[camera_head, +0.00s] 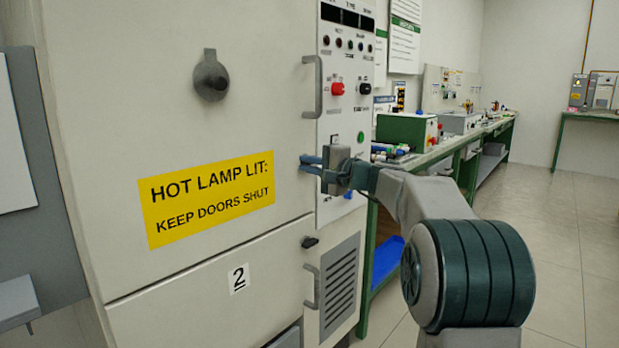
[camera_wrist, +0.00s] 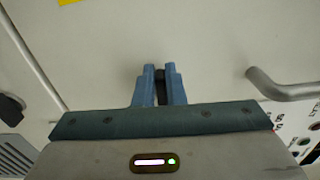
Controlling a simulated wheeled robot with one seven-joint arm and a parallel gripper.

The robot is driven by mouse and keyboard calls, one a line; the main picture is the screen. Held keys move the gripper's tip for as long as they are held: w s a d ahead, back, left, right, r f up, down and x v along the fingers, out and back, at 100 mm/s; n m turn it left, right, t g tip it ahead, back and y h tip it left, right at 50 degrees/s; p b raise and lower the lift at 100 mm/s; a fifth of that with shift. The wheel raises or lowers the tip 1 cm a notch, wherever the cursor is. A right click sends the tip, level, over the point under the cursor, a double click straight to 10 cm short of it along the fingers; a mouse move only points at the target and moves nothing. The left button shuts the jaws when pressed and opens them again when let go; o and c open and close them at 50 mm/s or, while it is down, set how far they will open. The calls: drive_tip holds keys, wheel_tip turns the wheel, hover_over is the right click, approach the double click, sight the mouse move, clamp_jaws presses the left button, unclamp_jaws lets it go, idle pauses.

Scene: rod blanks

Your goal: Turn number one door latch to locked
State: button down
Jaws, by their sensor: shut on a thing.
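The pale cabinet's upper door (camera_head: 250,120) is closed and carries a yellow HOT LAMP LIT label (camera_head: 207,203). No number 1 shows on it. My gripper (camera_head: 309,165) is at this door's right edge, below its bar handle (camera_head: 314,87). In the wrist view my blue fingers (camera_wrist: 160,76) are closed on a small dark latch (camera_wrist: 160,76) standing out from the door face. The fingers hide most of the latch, so its setting cannot be read. The lower door, marked 2 (camera_head: 238,279), has its own dark latch (camera_head: 309,242).
A control panel (camera_head: 345,120) with red and black knobs stands right beside the door edge, close to my gripper. The bar handle (camera_wrist: 285,88) also shows right of my fingers in the wrist view. A green workbench (camera_head: 465,150) runs behind; open floor lies at right.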

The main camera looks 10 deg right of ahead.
drive_tip(key=shift+f+n+b, duration=0.1)
drive_tip(key=shift+n+b, duration=0.35)
drive_tip(key=shift+n, duration=0.05)
drive_tip(key=c, duration=1.5)
unclamp_jaws()
drive_tip(key=p+v, duration=0.2)
drive_tip(key=v, duration=1.2)
drive_tip(key=shift+w, duration=0.1)
